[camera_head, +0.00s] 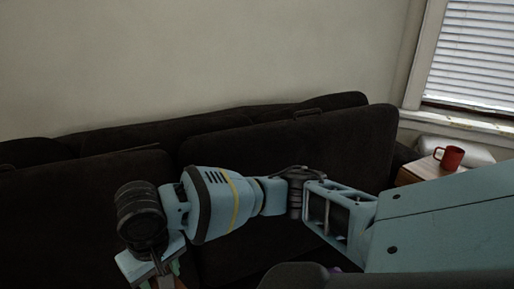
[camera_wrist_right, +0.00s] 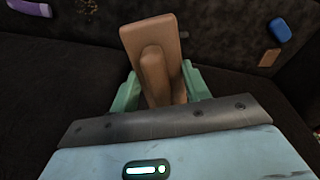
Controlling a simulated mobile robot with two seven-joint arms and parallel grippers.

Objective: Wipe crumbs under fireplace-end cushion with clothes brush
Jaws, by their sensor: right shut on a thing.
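My right gripper (camera_wrist_right: 160,90) is shut on a brown wooden brush (camera_wrist_right: 153,38), with one green finger on each side of it. In the head view this gripper (camera_head: 160,281) is low at the left, partly cut off by the bottom edge. The dark sofa (camera_head: 290,155) has large upright back cushions. In the right wrist view a small cluster of pale crumbs (camera_wrist_right: 88,6) lies on dark fabric beyond the brush, at the top edge. I cannot tell which cushion is the fireplace-end one. The brush's bristles are hidden. My left gripper is not in view.
The right wrist view shows a purple object (camera_wrist_right: 30,8), a blue object (camera_wrist_right: 281,30) and a small brown piece (camera_wrist_right: 269,58) around the brush. In the head view a red mug (camera_head: 449,157) stands on a wooden side table (camera_head: 415,172) by the window. A wall is behind the sofa.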

